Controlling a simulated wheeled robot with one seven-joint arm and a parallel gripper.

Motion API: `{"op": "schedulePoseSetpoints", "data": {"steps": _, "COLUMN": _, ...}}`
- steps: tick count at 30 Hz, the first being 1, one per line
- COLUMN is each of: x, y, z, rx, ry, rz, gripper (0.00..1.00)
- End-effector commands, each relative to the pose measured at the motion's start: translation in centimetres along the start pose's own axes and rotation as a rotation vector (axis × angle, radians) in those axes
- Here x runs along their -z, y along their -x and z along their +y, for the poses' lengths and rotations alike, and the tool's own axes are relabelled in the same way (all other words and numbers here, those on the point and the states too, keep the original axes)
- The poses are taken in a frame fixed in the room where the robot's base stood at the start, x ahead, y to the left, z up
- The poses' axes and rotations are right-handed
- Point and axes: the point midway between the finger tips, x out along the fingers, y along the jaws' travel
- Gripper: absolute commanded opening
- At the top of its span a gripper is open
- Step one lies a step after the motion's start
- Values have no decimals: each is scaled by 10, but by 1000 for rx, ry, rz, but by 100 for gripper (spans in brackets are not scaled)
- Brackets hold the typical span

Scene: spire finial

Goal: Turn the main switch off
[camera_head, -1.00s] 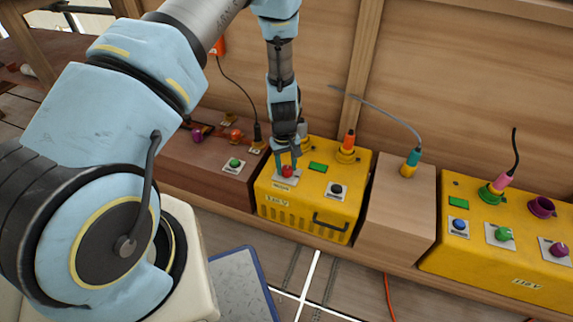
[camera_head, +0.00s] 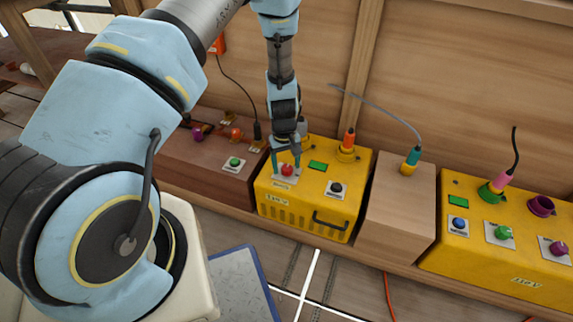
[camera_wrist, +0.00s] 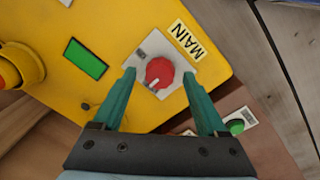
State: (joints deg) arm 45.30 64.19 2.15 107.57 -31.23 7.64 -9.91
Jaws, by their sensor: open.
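The main switch (camera_wrist: 159,73) is a red round knob with a pale pointer line on a light plate. The label MAIN (camera_wrist: 187,40) is beside it in the wrist view. In the head view the red knob (camera_head: 287,170) sits at the left of the top of a yellow box (camera_head: 335,206). My gripper (camera_head: 287,166) points down over the knob. In the wrist view my gripper (camera_wrist: 161,75) is open, its two teal fingers on either side of the knob with a gap to each. I cannot tell how deep the fingertips reach.
A brown box with a green button (camera_head: 235,163) stands left. A wooden block (camera_head: 401,206) and another yellow box (camera_head: 500,262) stand right.

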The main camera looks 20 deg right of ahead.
Motion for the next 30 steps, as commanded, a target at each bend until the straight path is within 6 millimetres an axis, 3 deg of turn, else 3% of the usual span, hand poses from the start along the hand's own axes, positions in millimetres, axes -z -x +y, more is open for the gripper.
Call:
{"op": "schedulePoseSetpoints", "data": {"steps": 15, "x": 0, "y": 90, "z": 1, "rx": -1, "ry": -1, "rz": 3, "gripper": 75}}
{"op": "schedulePoseSetpoints", "data": {"steps": 21, "x": 0, "y": 104, "z": 0, "rx": -1, "ry": 0, "rz": 1, "gripper": 75}}
{"op": "schedulePoseSetpoints", "data": {"steps": 30, "x": 0, "y": 105, "z": 0, "rx": 0, "ry": 0, "rz": 0, "gripper": 75}}
